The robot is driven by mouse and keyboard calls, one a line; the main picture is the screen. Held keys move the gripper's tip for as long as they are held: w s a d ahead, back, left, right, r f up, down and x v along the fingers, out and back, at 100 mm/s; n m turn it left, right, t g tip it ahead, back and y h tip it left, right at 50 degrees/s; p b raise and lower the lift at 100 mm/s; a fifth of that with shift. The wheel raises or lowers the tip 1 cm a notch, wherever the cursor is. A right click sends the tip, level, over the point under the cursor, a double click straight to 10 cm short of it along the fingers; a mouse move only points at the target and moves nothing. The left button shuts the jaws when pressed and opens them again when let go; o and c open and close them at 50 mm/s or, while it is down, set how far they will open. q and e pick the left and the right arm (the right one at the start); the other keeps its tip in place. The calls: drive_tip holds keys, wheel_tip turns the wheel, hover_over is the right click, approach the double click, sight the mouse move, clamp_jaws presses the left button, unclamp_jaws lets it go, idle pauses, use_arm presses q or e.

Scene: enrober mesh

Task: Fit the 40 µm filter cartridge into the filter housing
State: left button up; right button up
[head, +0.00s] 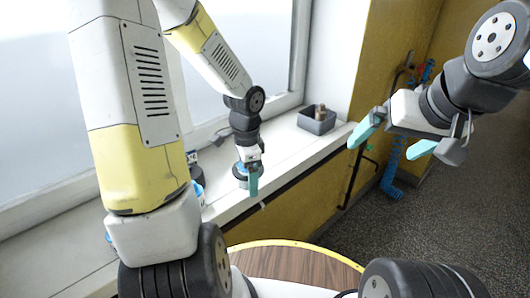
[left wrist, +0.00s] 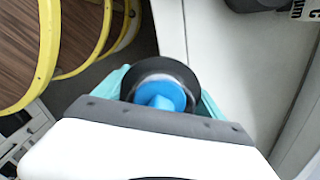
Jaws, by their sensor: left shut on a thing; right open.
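My left gripper (head: 247,178) is low over the pale window sill, and its fingers are shut on a dark round part with a blue centre (left wrist: 160,90). In the left wrist view the part sits between the two teal fingers, seen end-on. I cannot tell whether it is the filter cartridge or part of the housing, nor whether it touches the sill. No 40 µm mark is readable. Another dark and blue item (head: 196,172) stands on the sill, mostly hidden behind my left arm. My right gripper (head: 382,150) is open and empty, raised at the right.
A dark grey box (head: 317,122) holding brownish pieces stands on the sill (head: 285,140) further right. A round wooden table (head: 290,262) with a yellow rim is below. Blue coiled hose (head: 392,170) hangs by the yellow wall. A dark object with lettering (left wrist: 300,8) is in the wrist view's corner.

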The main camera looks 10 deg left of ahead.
use_arm(q)
drive_tip(key=w, duration=0.8)
drive_tip(key=w+a+f, duration=0.1)
drive_tip(key=w, duration=0.4)
drive_tip(key=shift+a+f, duration=0.1)
drive_tip(key=shift+s+f, duration=0.15)
drive_tip(key=shift+f, duration=1.55)
drive_tip(key=shift+f, duration=0.1)
drive_tip(key=o, duration=1.5)
